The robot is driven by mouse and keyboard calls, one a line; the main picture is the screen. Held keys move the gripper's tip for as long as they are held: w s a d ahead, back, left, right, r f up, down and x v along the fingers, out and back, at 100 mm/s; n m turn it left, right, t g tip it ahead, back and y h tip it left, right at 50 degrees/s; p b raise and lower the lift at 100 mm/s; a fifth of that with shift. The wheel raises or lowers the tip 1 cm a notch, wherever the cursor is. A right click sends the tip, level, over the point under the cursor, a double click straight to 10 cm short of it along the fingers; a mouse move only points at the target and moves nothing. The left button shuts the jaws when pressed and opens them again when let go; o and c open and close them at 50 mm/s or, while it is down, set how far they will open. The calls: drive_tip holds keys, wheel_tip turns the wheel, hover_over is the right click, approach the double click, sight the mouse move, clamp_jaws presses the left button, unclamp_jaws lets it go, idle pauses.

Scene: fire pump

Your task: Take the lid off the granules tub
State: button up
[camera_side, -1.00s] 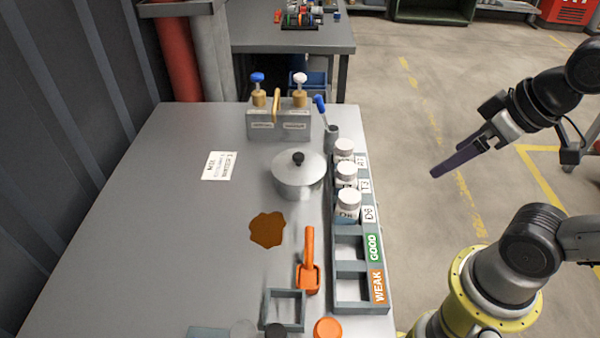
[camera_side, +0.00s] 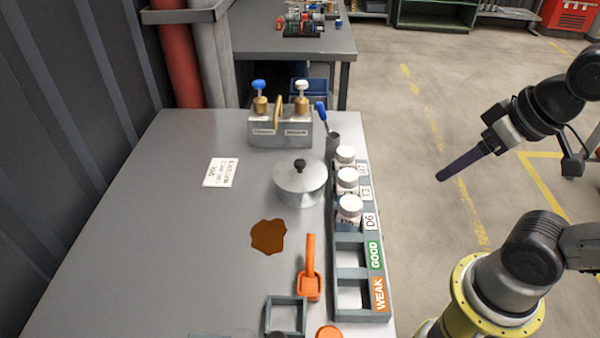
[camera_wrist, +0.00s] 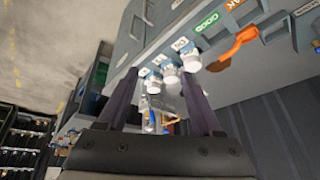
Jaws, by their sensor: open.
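A round silver tub (camera_side: 302,198) stands on the grey bench, left of the jar rack, and I take it to be the granules tub. Its lid (camera_side: 282,175) with a black knob (camera_side: 300,164) sits on top. My gripper (camera_side: 440,177) is in the air right of the bench, well apart from the tub. The side view shows its dark fingers almost edge-on. In the wrist view my gripper (camera_wrist: 158,72) has its two fingers spread with nothing held between them. I cannot make out the tub clearly in the wrist view.
White-capped jars (camera_side: 347,180) fill the rack's far slots; slots by GOOD (camera_side: 375,255) and WEAK (camera_side: 379,294) are empty. An orange scoop (camera_side: 309,284), brown patch (camera_side: 268,237) and label card (camera_side: 220,172) lie on the bench. A valve block (camera_side: 281,130) stands behind the tub.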

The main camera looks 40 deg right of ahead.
drive_tip(key=w+a+r+m+y, duration=0.1)
drive_tip(key=w+a+r+m, duration=0.1)
drive_tip(key=w+r+m, duration=0.4)
drive_tip(key=m+g+y, duration=0.4)
drive_tip(key=m+g, duration=0.1)
drive_tip(key=m, duration=0.5)
hover_over(300, 161)
drive_tip(key=d, duration=0.3)
drive_tip(key=f, duration=1.3)
drive_tip(key=shift+s+a+f, duration=0.1)
drive_tip(key=shift+s+f, duration=0.05)
drive_tip(key=shift+s, duration=0.15)
drive_tip(key=shift+h, duration=0.3)
drive_tip(key=shift+x, duration=3)
drive_tip(key=shift+w, duration=0.15)
clamp_jaws()
